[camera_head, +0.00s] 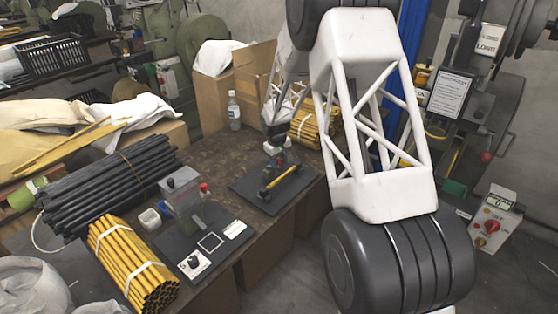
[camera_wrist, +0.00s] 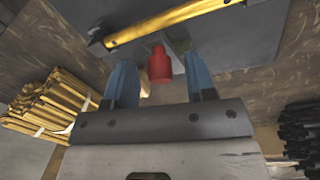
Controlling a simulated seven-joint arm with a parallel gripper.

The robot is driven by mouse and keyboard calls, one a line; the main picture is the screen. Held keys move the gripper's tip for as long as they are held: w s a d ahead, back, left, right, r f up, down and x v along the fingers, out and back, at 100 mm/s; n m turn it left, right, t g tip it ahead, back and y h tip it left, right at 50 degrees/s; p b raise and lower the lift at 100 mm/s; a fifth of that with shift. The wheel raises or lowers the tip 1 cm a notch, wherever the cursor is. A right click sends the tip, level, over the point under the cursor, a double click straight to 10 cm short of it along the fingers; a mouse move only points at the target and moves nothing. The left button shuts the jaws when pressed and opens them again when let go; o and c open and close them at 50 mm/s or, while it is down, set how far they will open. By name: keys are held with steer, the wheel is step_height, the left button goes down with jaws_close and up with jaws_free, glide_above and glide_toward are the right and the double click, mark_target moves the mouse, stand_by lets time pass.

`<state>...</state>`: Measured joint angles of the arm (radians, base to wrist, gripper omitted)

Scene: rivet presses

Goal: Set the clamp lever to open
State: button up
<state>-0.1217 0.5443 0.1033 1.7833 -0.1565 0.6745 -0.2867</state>
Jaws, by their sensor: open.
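The clamp stands on a dark base plate (camera_head: 246,190) on the bench, with a yellow bar (camera_head: 283,176) lying across it. In the wrist view, the yellow bar (camera_wrist: 165,24) crosses the top, and a red knob (camera_wrist: 160,65), seemingly the clamp lever's end, sits between my fingers. My gripper (camera_head: 275,143) is over the clamp in the head view. In the wrist view, its two blue fingers (camera_wrist: 162,80) are open on either side of the red knob, with gaps showing. The lever's arm is mostly hidden, and I cannot tell its setting.
Yellow rods (camera_head: 130,263) and black rods (camera_head: 110,185) lie further left. A bottle (camera_head: 233,110) and another yellow bundle (camera_head: 315,128) are behind. Bare bench lies around the clamp plate.

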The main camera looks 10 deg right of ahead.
steer(key=shift+c, duration=0.3)
jaws_close()
